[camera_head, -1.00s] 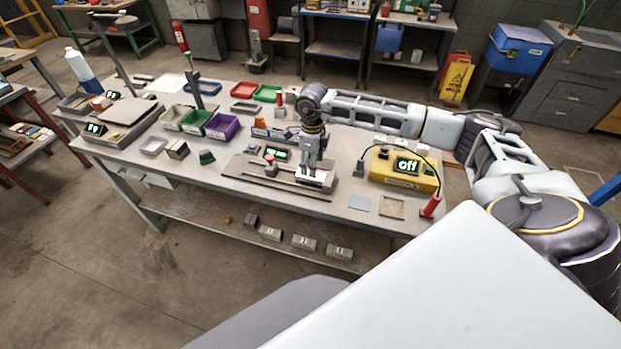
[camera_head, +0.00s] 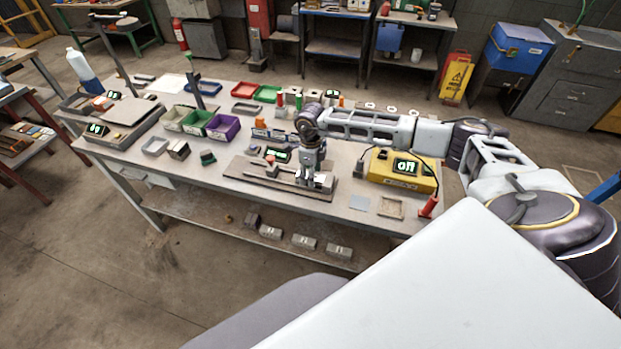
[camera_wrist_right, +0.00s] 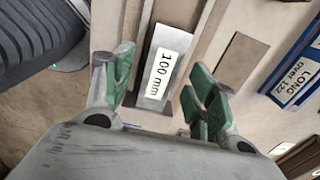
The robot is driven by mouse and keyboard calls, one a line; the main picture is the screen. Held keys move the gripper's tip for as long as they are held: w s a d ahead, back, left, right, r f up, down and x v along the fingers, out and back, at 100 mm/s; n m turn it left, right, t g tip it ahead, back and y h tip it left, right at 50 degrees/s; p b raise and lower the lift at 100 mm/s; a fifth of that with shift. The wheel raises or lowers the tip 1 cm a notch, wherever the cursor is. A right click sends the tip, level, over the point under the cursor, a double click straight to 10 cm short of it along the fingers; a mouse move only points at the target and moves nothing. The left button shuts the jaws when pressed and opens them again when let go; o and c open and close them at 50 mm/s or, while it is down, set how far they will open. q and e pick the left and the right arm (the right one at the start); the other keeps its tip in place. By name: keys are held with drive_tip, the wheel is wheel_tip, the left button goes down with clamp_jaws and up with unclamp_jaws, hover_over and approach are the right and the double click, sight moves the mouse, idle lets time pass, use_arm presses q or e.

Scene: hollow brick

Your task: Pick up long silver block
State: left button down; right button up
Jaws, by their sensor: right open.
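A silver block with a white "100 mm" label (camera_wrist_right: 165,62) shows in the wrist view. It lies in a long metal fixture (camera_head: 262,178) on the workbench. My right gripper (camera_wrist_right: 163,85) is open, with its green fingertips on either side of the block; I cannot tell whether they touch it. In the head view my right gripper (camera_head: 314,180) points down over the right end of the fixture and partly hides the block. My left gripper is not in view.
A yellow box reading "On" (camera_head: 402,173) stands right of the fixture. Green and purple bins (camera_head: 222,126) stand behind left. A blue tray labelled "LONG over 122" (camera_wrist_right: 296,75) is at the wrist view's right. More silver blocks (camera_head: 304,242) lie on the lower shelf.

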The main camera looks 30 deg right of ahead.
drive_tip(key=shift+f, duration=0.2)
idle(0.3)
clamp_jaws()
